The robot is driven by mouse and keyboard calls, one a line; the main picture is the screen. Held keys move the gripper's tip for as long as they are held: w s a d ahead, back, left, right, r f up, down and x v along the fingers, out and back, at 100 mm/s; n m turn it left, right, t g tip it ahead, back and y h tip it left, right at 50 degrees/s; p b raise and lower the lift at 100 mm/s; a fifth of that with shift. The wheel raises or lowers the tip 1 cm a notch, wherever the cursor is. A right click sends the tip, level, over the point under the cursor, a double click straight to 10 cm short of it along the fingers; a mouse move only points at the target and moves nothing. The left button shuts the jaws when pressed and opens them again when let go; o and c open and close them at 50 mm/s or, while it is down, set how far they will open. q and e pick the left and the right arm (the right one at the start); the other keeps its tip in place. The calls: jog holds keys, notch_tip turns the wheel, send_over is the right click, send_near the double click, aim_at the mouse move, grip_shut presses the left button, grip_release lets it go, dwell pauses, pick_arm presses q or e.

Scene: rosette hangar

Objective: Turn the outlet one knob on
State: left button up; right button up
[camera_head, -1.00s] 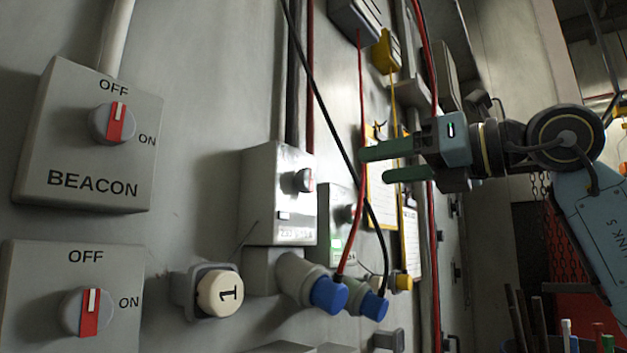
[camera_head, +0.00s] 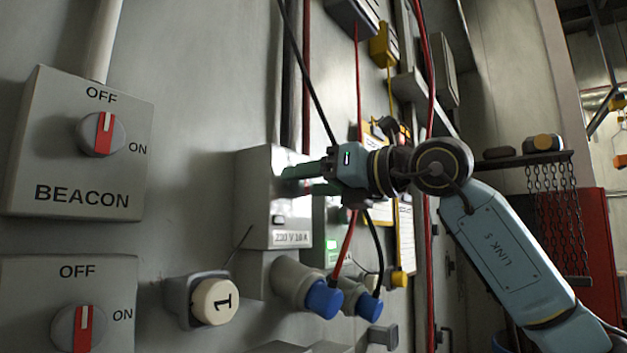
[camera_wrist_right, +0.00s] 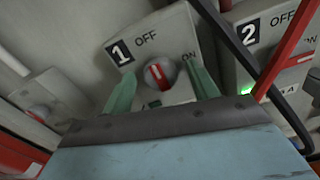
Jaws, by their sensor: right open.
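The outlet one box (camera_head: 258,212) is grey and sits on the wall, marked 230 V 16 A. In the right wrist view the box (camera_wrist_right: 178,24) carries a 1, OFF and ON. Its round knob (camera_wrist_right: 158,74) has a red bar with a white stripe, pointing about toward OFF. My right gripper (camera_head: 290,180) is at the box front and hides the knob in the head view. In the wrist view its open fingers (camera_wrist_right: 160,84) stand on both sides of the knob; I cannot tell whether they touch it. My left gripper is not in view.
The outlet two box (camera_wrist_right: 236,45) stands close beside, with a green light. A black cable and a red cable (camera_head: 347,245) hang near my right arm. Blue plugs (camera_head: 325,298) sit below. The BEACON switch box (camera_head: 80,150) is at the left.

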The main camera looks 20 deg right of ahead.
jog(key=c, duration=1)
